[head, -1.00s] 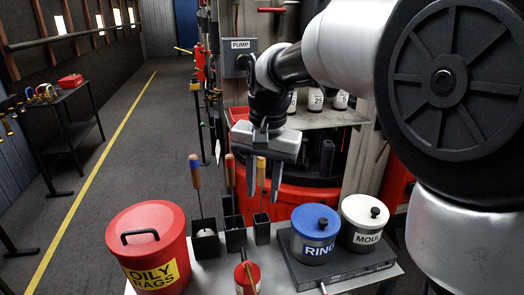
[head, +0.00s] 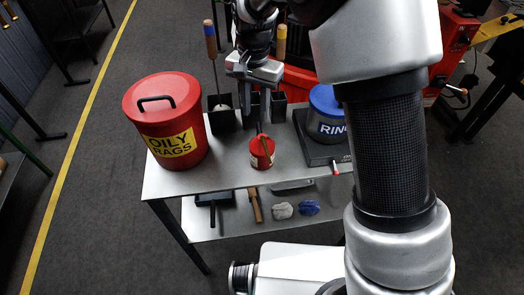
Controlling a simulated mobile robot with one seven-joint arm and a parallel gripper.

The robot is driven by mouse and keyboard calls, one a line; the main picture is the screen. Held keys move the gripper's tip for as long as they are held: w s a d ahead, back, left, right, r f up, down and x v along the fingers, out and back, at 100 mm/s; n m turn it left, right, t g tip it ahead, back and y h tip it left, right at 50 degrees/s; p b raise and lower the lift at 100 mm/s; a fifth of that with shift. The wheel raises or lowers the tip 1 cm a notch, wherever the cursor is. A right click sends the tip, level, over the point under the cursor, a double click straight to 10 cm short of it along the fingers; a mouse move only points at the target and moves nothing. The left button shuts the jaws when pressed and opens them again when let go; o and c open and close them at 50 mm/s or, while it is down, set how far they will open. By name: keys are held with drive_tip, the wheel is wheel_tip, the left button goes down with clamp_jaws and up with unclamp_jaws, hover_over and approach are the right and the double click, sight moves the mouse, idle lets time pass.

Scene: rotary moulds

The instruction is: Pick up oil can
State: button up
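The oil can (head: 262,153) is a small red can with a pale label and a thin spout. It stands upright on the top of the grey metal cart (head: 185,184), right of the oily rags bin. My gripper (head: 256,108) points down above and behind the can in the head view, with its fingers apart and nothing between them. The fingertips are hard to make out against dark holders. The gripper does not appear to touch the can.
The red oily rags bin (head: 167,120) stands left of the can. The blue-lidded ring pot (head: 327,112) stands right on a dark slab. Dark holders with upright handled tools (head: 211,45) are behind. A lower shelf carries tools and rags.

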sight(258, 123)
drive_tip(key=f, duration=0.3)
drive_tip(key=d+f, duration=0.1)
drive_tip(key=shift+s+f, duration=0.15)
drive_tip(key=shift+f, duration=0.25)
drive_tip(key=shift+a+f, duration=0.1)
drive_tip(key=shift+f, duration=0.35)
clamp_jaws()
drive_tip(key=shift+r, duration=0.1)
